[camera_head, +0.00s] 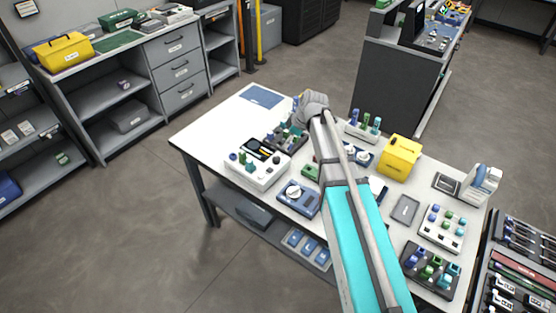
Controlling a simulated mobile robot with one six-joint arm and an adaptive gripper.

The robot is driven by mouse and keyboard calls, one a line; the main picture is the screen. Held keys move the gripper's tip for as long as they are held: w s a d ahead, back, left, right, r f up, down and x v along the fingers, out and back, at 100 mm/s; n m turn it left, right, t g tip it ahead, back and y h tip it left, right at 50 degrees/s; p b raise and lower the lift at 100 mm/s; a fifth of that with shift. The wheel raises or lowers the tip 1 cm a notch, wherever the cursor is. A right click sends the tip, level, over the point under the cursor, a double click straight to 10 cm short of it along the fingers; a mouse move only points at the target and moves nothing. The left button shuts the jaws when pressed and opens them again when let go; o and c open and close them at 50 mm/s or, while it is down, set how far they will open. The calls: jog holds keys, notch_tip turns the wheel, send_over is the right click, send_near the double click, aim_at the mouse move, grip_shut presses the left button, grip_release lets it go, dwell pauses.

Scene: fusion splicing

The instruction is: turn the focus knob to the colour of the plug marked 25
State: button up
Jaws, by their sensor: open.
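A white round knob (294,191) sits on a blue box (304,204) near the table's front edge; I take it for the focus knob. Its pointer and colour marks are too small to read. Coloured plugs in blue, green and teal (434,215) stand in a white block at the right of the table. More plugs (431,268) stand in a dark tray in front of it. No number 25 can be read. My gripper (285,140) is open at the arm's end, beyond the knob and apart from it, above the back of the table. My arm partly hides it.
A white device with a black screen (254,172) stands left of the knob. My arm crosses the table's middle. The table's left end is mostly clear.

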aim_at(277, 158)
jog(key=shift+b+x, duration=5.45)
jog(key=shift+x, duration=0.7)
jog(key=shift+s, duration=0.1)
grip_shut()
